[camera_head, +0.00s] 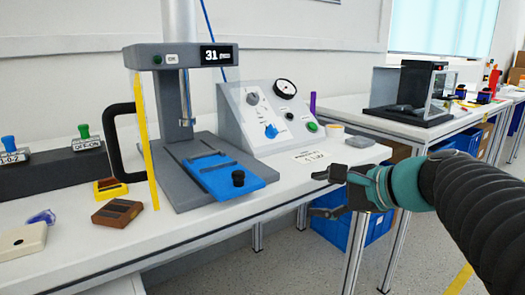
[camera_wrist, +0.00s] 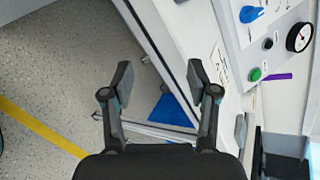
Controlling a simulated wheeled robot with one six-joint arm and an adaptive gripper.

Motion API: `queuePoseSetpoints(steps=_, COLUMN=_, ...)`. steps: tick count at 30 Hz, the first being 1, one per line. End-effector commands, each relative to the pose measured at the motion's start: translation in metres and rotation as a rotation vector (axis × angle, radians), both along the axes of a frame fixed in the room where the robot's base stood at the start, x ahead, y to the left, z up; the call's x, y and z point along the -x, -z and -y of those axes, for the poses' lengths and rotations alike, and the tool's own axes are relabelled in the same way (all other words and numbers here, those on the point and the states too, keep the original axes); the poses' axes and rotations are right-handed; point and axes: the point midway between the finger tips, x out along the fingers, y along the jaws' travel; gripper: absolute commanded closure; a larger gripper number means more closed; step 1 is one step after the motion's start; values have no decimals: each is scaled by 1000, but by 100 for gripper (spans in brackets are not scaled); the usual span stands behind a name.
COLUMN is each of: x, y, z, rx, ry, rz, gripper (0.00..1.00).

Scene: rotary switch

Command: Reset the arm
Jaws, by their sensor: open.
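My gripper (camera_head: 322,193) is open and empty in the head view, held out in front of the table's front edge, to the right of the control box. In the wrist view my gripper (camera_wrist: 160,75) shows two fingers spread apart with nothing between them. The control box (camera_head: 233,110) has a sloped panel with a blue rotary knob (camera_head: 271,131), a grey knob, a round gauge and a green button. The blue knob also shows at the top of the wrist view (camera_wrist: 251,14), apart from my fingers.
A press-like stand (camera_head: 172,105) with a display reading about 31 stands left of the box. Two small switches (camera_head: 83,131) and several small parts lie further left. A second table (camera_head: 362,112) holds a black machine (camera_head: 402,92). Blue bins (camera_head: 345,232) stand below.

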Motion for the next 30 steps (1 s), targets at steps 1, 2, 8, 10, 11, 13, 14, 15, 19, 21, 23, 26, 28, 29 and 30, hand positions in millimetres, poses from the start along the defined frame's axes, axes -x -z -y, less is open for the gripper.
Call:
queuePoseSetpoints(steps=1, x=7, y=18, z=5, rx=105, ry=-33, rz=3, gripper=41)
queuePoseSetpoints(steps=2, x=12, y=28, z=8, rx=172, ry=-59, rz=6, gripper=41)
queuePoseSetpoints(steps=8, x=59, y=87, z=25, rx=649, ry=-315, rz=24, gripper=41)
queuePoseSetpoints(steps=10, x=78, y=103, z=32, rx=816, ry=-429, rz=32, gripper=41)
queuePoseSetpoints(steps=11, x=86, y=109, z=35, rx=884, ry=-479, rz=36, gripper=41)
queuePoseSetpoints(steps=13, x=103, y=120, z=43, rx=1033, ry=-594, rz=46, gripper=41)
queuePoseSetpoints(steps=14, x=110, y=123, z=46, rx=1092, ry=-642, rz=51, gripper=41)
queuePoseSetpoints(steps=15, x=119, y=126, z=50, rx=1164, ry=-702, rz=57, gripper=41)
queuePoseSetpoints(steps=19, x=143, y=130, z=58, rx=1348, ry=-852, rz=79, gripper=41)
queuePoseSetpoints(steps=21, x=153, y=128, z=57, rx=1403, ry=-896, rz=94, gripper=41)
queuePoseSetpoints(steps=23, x=158, y=124, z=52, rx=1419, ry=-913, rz=118, gripper=41)
queuePoseSetpoints(steps=26, x=160, y=116, z=43, rx=1428, ry=-922, rz=156, gripper=41)
queuePoseSetpoints(steps=28, x=161, y=114, z=40, rx=1429, ry=-928, rz=167, gripper=41)
queuePoseSetpoints(steps=29, x=161, y=114, z=39, rx=1429, ry=-930, rz=169, gripper=41)
queuePoseSetpoints(steps=30, x=161, y=114, z=39, rx=1429, ry=-930, rz=169, gripper=41)
